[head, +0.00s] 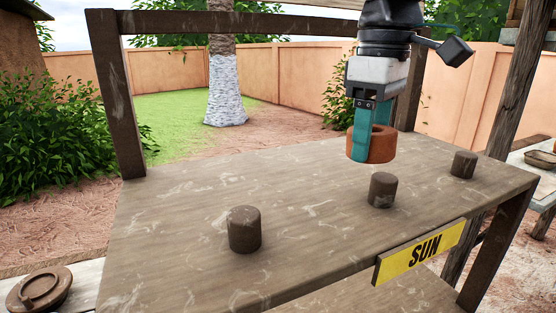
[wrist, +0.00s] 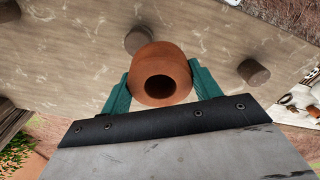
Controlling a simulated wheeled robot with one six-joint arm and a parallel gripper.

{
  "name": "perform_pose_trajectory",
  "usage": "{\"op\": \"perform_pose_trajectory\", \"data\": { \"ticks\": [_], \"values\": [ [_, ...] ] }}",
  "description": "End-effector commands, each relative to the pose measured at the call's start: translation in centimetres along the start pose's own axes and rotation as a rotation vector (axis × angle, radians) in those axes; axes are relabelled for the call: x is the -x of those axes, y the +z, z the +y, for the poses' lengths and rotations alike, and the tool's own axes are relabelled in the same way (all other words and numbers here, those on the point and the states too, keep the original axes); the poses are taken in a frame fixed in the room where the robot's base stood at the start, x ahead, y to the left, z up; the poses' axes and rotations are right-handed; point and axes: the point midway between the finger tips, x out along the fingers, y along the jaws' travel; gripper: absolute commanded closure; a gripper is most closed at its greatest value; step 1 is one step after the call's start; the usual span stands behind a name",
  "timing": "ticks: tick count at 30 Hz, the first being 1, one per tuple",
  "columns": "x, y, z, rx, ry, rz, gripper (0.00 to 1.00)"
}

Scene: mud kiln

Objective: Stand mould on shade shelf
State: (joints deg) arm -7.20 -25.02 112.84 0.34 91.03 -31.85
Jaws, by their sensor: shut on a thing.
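My gripper (head: 370,143) is shut on a terracotta-coloured, thick-walled round piece with a hole through its middle, which I take to be the mould (head: 382,146). The mould is held above the wooden shelf top (head: 310,235), apart from it. In the wrist view the mould (wrist: 160,72) sits between the two green fingers, its hole facing the camera. The shelf carries a yellow sign (head: 420,252) reading "SUN". No sign reading "shade" shows in either view.
Three short dark brown cylinders, at left (head: 245,229), middle (head: 382,190) and right (head: 463,165), stand along the shelf top. Dark posts and a top rail frame its back. A round lidded thing (head: 40,289) lies lower left. A side table with a bowl (head: 541,159) stands right.

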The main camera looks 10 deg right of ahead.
Motion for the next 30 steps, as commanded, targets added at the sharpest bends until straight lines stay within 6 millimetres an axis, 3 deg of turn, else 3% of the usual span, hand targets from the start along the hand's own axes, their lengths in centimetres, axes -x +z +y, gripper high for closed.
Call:
{"op": "perform_pose_trajectory", "data": {
  "ticks": [7, 11, 24, 30],
  "values": [
    [-2.9, -3.9, -1.7, -0.236, 0.013, 0.066, 0.71],
    [-3.5, -5.3, -1.3, -0.287, 0.012, 0.080, 0.71],
    [-4.8, -11.8, 8.1, -0.291, 0.013, 0.079, 0.71],
    [-5.0, -13.5, 10.6, -0.290, 0.013, 0.081, 0.71]
  ]
}}
